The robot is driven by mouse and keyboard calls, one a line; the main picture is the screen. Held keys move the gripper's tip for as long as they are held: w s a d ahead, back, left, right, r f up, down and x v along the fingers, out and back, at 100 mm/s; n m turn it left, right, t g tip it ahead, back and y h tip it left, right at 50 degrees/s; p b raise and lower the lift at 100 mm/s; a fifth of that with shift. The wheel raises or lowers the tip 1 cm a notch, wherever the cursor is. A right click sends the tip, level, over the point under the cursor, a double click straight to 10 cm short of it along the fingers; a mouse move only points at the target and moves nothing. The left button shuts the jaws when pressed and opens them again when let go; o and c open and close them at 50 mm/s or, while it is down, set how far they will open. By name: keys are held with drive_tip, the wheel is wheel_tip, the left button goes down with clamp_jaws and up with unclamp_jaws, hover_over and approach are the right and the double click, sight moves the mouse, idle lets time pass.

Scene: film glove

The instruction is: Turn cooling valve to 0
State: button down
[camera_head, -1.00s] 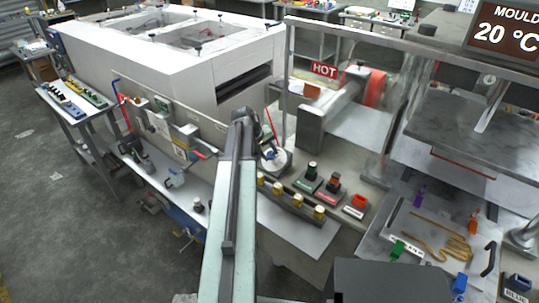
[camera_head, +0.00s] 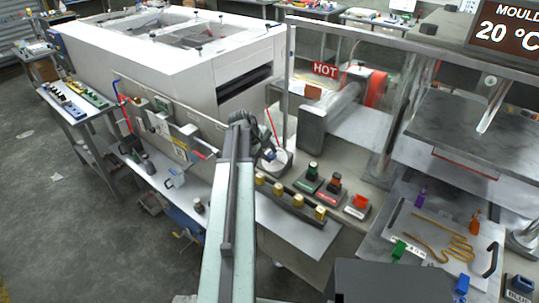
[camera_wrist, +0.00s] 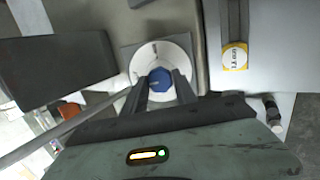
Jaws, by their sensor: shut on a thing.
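The cooling valve shows in the wrist view as a blue faceted knob (camera_wrist: 160,78) at the middle of a round white dial (camera_wrist: 178,50) on a grey square plate. My gripper (camera_wrist: 160,84) has its two dark fingers on either side of the knob and is shut on it. In the head view the white dial (camera_head: 282,162) shows just past the end of my arm, and my gripper (camera_head: 268,152) is over it, mostly hidden by the wrist. The dial's marks are too small to read, so I cannot tell the knob's setting.
Several yellow knobs (camera_head: 279,189) stand in a row close in front of the dial. Green (camera_head: 312,170) and red (camera_head: 359,202) controls are to its right. A thin red rod (camera_head: 271,124) rises behind it.

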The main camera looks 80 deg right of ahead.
drive_tip(key=shift+w, duration=0.2)
drive_tip(key=c, duration=1)
unclamp_jaws()
drive_tip(key=p+v, duration=0.6)
drive_tip(key=v, duration=0.1)
drive_tip(key=shift+a+r+p, duration=0.15)
drive_tip(key=shift+r+p, duration=0.15)
drive_tip(key=shift+p, duration=0.05)
